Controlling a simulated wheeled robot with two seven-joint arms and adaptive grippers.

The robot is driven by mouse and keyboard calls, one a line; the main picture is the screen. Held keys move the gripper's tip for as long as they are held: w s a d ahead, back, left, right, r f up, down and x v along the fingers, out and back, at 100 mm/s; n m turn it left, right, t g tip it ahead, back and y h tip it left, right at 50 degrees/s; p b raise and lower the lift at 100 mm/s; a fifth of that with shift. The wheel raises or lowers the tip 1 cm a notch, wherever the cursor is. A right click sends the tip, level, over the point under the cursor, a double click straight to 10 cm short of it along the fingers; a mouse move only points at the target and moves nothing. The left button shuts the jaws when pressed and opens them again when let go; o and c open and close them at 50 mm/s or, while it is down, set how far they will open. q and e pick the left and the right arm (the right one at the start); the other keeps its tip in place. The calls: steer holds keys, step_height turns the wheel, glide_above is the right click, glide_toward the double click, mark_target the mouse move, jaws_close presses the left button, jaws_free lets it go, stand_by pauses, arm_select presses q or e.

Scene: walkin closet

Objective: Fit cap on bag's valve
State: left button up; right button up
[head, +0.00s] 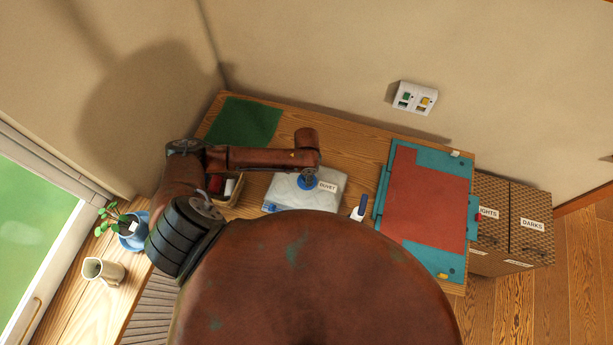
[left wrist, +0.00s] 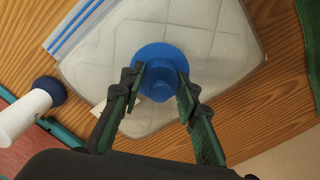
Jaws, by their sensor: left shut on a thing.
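The pale quilted bag (head: 292,192), labelled DUVET, lies flat on the wooden table. It also fills much of the left wrist view (left wrist: 218,62), with a blue-striped edge at upper left. My left gripper (head: 308,180) is over the bag, pointing down. In the left wrist view its two fingers (left wrist: 160,80) are shut on a round blue piece (left wrist: 160,54), a wide disc with a narrower round part, which I take as the cap. The valve cannot be told apart from it, so I cannot tell whether they touch. My right gripper is not in view.
A white bottle with a blue end (head: 358,212) is right of the bag. A teal board with a red sheet (head: 428,200) lies further right. A small basket (head: 232,188), plant pot (head: 132,230) and mug (head: 102,270) are left. A large brown shape blocks the lower middle.

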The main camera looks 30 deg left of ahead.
arm_select(q)
steer(key=o, duration=0.9)
steer(key=shift+c, duration=0.2)
steer(key=shift+o, duration=0.4)
steer(key=shift+r, duration=0.1)
step_height(320, 180, up, 12)
